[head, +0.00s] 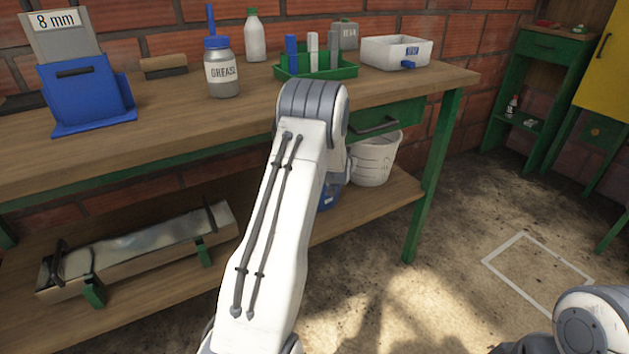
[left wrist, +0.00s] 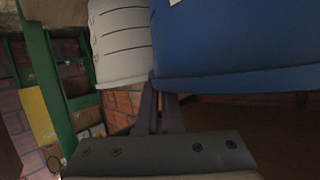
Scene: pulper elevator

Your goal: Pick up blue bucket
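The blue bucket (head: 328,196) is on the lower shelf of the workbench, mostly hidden behind my left arm in the head view. In the left wrist view the blue bucket (left wrist: 235,45) fills the upper right, very close to the camera. My left gripper (left wrist: 160,108) has its narrow fingers close together at the bucket's lower left edge in that view. Whether they touch or grip it is unclear. My left gripper is hidden behind its own arm in the head view. My right arm shows at the bottom right, its gripper out of view.
A white bucket (head: 373,161) stands right beside the blue one. The bench top (head: 180,122) overhangs the shelf, with a green drawer (head: 385,118) above the buckets. A long tray (head: 135,250) lies on the shelf's left. The floor at right is clear.

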